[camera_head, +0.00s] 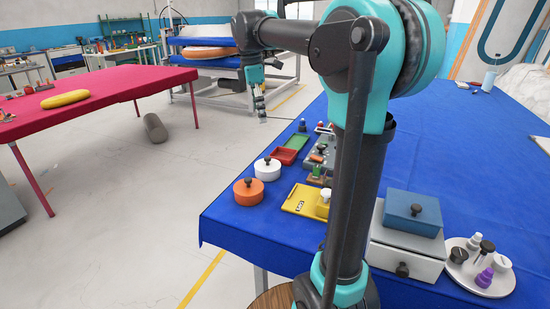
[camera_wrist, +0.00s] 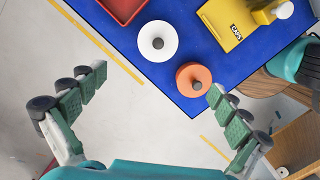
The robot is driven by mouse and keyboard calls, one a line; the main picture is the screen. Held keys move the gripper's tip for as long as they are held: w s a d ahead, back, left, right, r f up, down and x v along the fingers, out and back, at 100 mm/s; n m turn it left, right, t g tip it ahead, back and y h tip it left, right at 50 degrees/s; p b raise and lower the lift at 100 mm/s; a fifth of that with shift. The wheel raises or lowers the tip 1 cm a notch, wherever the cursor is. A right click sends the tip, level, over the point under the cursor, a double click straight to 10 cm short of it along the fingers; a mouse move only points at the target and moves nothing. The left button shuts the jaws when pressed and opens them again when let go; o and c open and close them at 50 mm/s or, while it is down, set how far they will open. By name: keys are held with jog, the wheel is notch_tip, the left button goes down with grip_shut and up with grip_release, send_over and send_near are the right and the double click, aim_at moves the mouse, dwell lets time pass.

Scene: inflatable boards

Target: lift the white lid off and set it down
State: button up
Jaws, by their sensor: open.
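The white lid (camera_head: 267,165) has a dark knob and tops a round pot on the blue table, near its left edge. It also shows from above in the wrist view (camera_wrist: 157,41), beyond my fingertips. An orange lidded pot (camera_head: 248,190) stands just in front of it; in the wrist view its orange lid (camera_wrist: 193,79) is near my right finger. My gripper (camera_wrist: 158,80) is open and empty, its two fingers spread wide. In the head view my gripper (camera_head: 257,98) hangs in the air, above and beyond the table's left edge, apart from the lid.
A blue box (camera_head: 412,212) and a round plate (camera_head: 505,279) of small items stand at the front right. Open floor lies left of the table.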

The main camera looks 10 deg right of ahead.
send_over(267, 158)
jog(key=f, duration=1.1)
jog(key=shift+w+f, duration=0.15)
jog(key=shift+w, duration=0.15)
jog(key=shift+s+d+f, duration=0.1)
jog(key=shift+f, duration=1.4)
jog(key=shift+s+d+f, duration=0.1)
jog(key=shift+f, duration=1.4)
jog(key=c, duration=1.4)
jog(key=shift+c, duration=0.2)
